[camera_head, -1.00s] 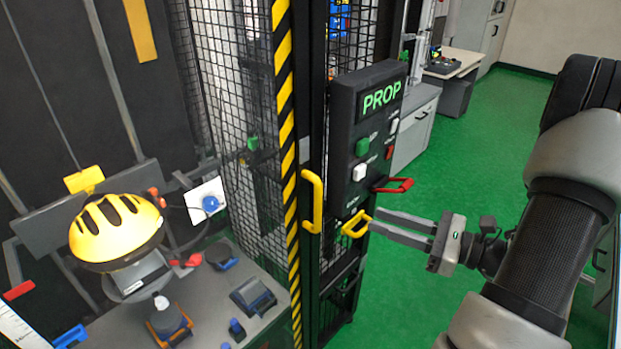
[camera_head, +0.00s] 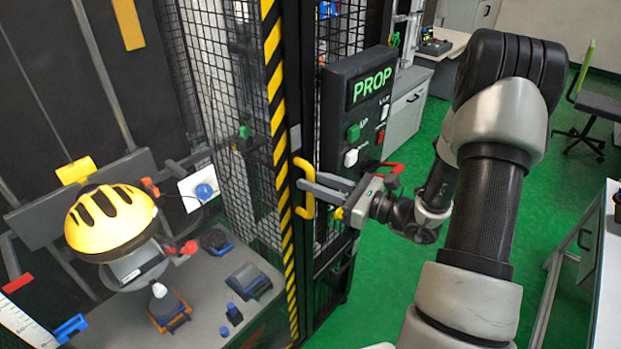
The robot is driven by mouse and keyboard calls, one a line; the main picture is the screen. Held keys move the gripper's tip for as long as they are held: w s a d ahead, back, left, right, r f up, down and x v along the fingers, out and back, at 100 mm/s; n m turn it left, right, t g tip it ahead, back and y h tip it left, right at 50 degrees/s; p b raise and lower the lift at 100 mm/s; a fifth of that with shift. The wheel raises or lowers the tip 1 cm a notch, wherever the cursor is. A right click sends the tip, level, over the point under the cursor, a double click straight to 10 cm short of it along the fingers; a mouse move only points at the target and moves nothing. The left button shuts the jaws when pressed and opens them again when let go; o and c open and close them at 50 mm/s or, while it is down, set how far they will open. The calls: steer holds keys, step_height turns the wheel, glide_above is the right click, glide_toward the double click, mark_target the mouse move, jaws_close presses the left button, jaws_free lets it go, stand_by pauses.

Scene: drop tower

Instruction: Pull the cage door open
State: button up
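The cage door (camera_head: 225,100) is black wire mesh with a yellow-and-black striped edge (camera_head: 276,110). A yellow upright bar handle (camera_head: 304,205) stands beside that edge. I see no clear gap at the door's edge. My gripper (camera_head: 309,181) reaches in from the right at the handle. Its two grey fingers are apart; the nearer one crosses in front of the handle, and the farther one ends just right of it. I cannot tell whether they touch it. A small yellow lever (camera_head: 339,213) below the control box is mostly hidden by my gripper.
The dark control box (camera_head: 340,115) with a lit PROP sign and a red handle (camera_head: 392,167) is close above my gripper. Inside the cage are a yellow helmet (camera_head: 108,215) and several small items on a grey surface. Green floor (camera_head: 390,290) is clear below my gripper.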

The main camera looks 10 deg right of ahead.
steer(key=shift+w+a, duration=0.45)
jaws_close()
steer(key=shift+s, duration=0.1)
